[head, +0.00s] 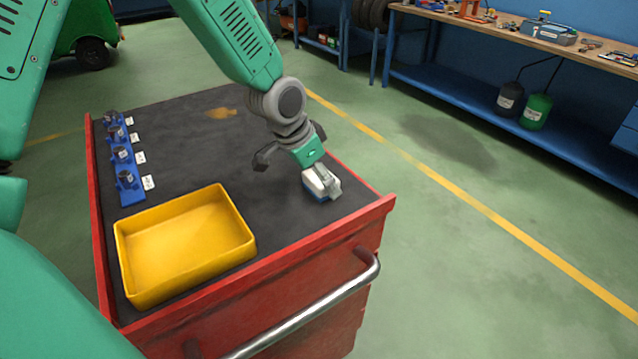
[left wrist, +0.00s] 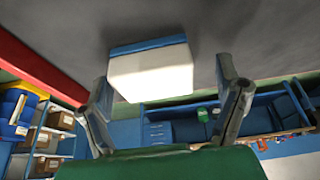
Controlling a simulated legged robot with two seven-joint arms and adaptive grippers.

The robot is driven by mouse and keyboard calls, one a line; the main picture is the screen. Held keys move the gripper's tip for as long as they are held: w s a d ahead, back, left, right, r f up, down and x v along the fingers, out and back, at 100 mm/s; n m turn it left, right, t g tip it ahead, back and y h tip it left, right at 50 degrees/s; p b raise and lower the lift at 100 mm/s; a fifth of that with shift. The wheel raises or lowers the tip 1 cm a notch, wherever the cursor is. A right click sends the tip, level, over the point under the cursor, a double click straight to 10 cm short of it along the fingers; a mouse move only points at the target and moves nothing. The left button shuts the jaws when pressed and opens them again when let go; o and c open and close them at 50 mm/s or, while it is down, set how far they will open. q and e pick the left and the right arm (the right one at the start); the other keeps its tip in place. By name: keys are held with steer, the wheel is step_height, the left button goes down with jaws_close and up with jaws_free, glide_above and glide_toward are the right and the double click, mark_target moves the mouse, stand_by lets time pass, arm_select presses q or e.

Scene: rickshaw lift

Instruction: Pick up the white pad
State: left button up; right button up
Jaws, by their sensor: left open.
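The white pad (head: 312,188), a small white block with a blue base, rests on the dark top of the red cart near its right edge. In the left wrist view the pad (left wrist: 150,75) lies between the two fingers of my left gripper (left wrist: 165,90). The left finger looks close to the pad's side, and a gap shows at the right finger. In the head view my left gripper (head: 324,180) is over the pad and partly hides it. It is open. My right gripper is not in view.
A yellow tray (head: 243,218), empty, stands at the cart's front left. A blue rack (head: 132,186) with several dark parts lies along the left edge. The cart (head: 375,212) has a raised red rim and a metal handle. A workbench (head: 455,22) stands beyond a clear floor.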

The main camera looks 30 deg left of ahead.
arm_select(q)
steer(key=shift+w+d+f, duration=0.1)
steer(key=shift+d+f, duration=0.1)
steer(key=shift+d+r, duration=0.15)
steer(key=shift+d, duration=0.1)
steer(key=c, duration=1.2)
steer(key=shift+a, duration=0.2)
steer(key=shift+c, duration=0.2)
step_height(320, 180, up, 10)
steer(key=shift+f+p, duration=0.1)
steer(key=shift+p, duration=0.5)
